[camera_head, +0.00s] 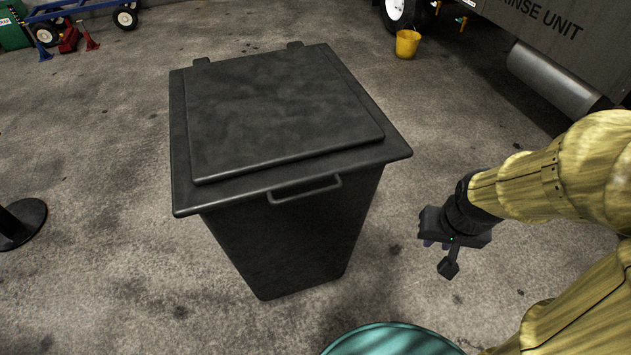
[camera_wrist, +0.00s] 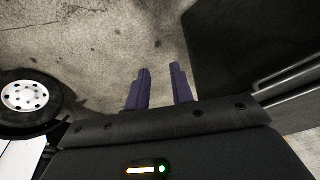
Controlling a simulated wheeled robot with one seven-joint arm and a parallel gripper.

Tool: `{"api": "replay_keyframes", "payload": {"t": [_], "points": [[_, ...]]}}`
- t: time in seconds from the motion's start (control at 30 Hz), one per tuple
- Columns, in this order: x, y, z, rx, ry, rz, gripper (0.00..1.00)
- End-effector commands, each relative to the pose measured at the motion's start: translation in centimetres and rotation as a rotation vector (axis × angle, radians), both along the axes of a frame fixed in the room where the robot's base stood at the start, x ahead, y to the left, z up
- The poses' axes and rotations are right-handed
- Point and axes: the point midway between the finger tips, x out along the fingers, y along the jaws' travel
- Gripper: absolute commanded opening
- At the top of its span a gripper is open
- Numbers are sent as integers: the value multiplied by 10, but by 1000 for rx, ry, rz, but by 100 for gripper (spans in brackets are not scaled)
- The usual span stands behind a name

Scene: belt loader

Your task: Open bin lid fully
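The dark grey bin (camera_head: 285,240) stands upright on the floor at the middle of the head view. Its lid (camera_head: 270,105) lies flat and shut on top, with hinges (camera_head: 294,45) at the far edge. A bar handle (camera_head: 305,188) sits at the near edge below the lid. My gripper (camera_head: 437,244) is to the right of the bin, apart from it and lower than the lid. In the wrist view its two purple fingers (camera_wrist: 161,75) are apart with bare floor between them. The dark bin (camera_wrist: 235,50) fills the right side there, with its handle (camera_wrist: 285,75) at the edge.
A yellow bucket (camera_head: 407,44) and a grey rinse unit (camera_head: 545,35) stand at the back right. A blue cart (camera_head: 80,8) is at the back left. A black round base (camera_head: 22,222) is at the left edge.

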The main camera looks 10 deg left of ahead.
Motion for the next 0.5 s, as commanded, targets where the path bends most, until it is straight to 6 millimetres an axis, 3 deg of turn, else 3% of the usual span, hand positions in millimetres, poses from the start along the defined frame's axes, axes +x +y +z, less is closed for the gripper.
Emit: {"api": "replay_keyframes", "payload": {"t": [0.37,0.5], "points": [[2,-1,-2,-5,-7,12,23],[20,-8,-14,-52,-62,113,23]]}}
